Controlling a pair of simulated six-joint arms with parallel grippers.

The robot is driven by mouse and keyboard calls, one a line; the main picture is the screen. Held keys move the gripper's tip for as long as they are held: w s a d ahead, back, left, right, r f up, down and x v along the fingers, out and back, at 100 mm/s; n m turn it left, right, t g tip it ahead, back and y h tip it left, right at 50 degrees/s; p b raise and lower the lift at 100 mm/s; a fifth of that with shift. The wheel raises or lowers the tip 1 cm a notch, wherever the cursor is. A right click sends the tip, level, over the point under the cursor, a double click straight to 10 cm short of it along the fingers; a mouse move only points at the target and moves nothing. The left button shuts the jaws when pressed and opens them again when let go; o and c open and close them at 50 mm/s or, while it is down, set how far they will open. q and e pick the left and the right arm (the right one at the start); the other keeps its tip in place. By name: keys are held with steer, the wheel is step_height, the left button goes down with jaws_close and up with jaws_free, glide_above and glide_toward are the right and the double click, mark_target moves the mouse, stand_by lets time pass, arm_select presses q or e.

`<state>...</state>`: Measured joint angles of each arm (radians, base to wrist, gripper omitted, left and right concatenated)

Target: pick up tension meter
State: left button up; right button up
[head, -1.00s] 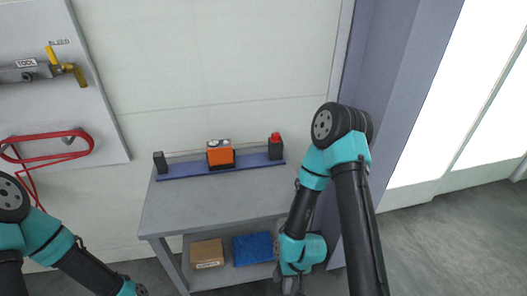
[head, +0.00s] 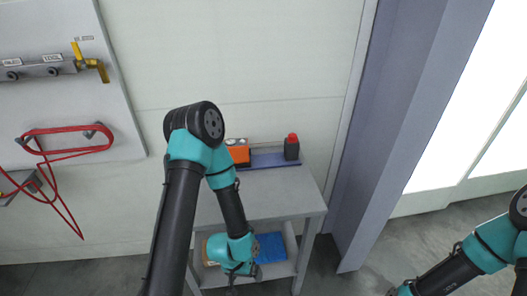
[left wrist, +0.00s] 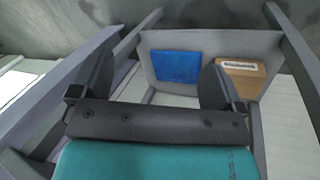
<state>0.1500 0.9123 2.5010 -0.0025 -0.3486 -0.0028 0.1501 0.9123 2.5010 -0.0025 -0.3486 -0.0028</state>
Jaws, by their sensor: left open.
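The tension meter, taken to be the orange box with small round parts on top (head: 238,155), sits on the blue rail (head: 272,161) at the back of the grey table. My left arm hides part of it at its left. My left gripper (head: 244,277) hangs low in front of the table, near the lower shelf and well below the meter. In the left wrist view its two dark fingers (left wrist: 158,72) are spread with nothing between them. The meter does not show in that view. My right arm shows at the lower right edge, its gripper out of frame.
A dark block with a red top (head: 291,148) stands at the rail's right end. A blue item (head: 271,247) and a cardboard box (left wrist: 240,75) lie on the lower shelf. A red hose (head: 70,140) hangs at the left. The tabletop's right front (head: 290,202) is clear.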

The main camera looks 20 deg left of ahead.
arm_select(q)
steer(key=shift+w+d, duration=0.15)
steer(key=shift+d, duration=0.1)
